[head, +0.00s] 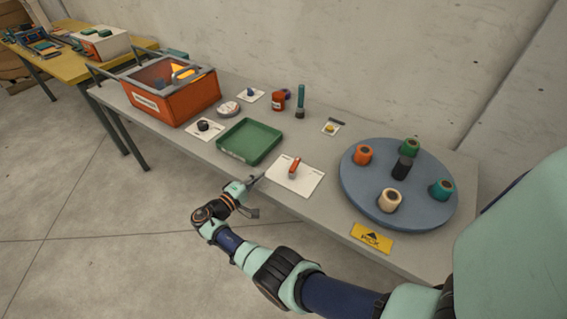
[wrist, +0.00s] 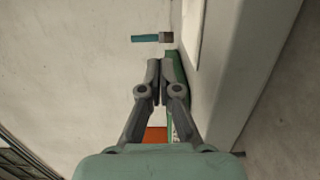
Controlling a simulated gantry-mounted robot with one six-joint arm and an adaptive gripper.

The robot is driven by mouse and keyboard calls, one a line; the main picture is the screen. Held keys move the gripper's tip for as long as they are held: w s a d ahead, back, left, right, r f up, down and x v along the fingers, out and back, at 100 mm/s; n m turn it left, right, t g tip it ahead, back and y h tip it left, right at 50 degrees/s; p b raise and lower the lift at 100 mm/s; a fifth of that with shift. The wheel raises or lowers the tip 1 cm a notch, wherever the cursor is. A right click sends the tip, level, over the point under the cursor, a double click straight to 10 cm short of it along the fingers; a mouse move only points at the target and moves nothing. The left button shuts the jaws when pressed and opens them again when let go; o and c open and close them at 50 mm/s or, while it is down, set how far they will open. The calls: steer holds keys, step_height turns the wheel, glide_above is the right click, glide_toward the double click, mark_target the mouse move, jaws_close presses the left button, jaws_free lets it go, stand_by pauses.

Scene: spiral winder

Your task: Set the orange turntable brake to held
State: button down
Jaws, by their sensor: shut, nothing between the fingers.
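The orange brake lever (head: 294,167) stands on a white plate (head: 312,178) near the front edge of the grey table, between the green tray and the blue turntable (head: 358,190). It leans slightly, and its exact setting is too small to read. My gripper (head: 258,179) is left of the white plate, near the table's front edge, and apart from the lever. In the wrist view my gripper (wrist: 159,65) is shut and empty, its fingers together. The lever does not show clearly there.
The turntable carries several coloured spools and a dark centre post (head: 402,168). A green tray (head: 250,141) lies behind my gripper. An orange bin (head: 190,103) stands further left. A teal-handled tool (head: 301,97) stands at the back; a yellow sign (head: 372,238) is at the front edge.

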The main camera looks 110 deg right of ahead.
mark_target(286, 170)
steer(key=b+x, duration=0.1)
steer(key=x, duration=0.8)
steer(key=shift+f, duration=0.15)
steer(key=s+a, duration=0.1)
steer(key=s+p, duration=0.1)
steer(key=s, duration=0.1)
steer(key=shift+a, duration=0.4)
steer(key=shift+s+a, duration=0.15)
steer(key=shift+a, duration=0.2)
steer(key=shift+s+d, duration=0.1)
steer(key=shift+b, duration=0.3)
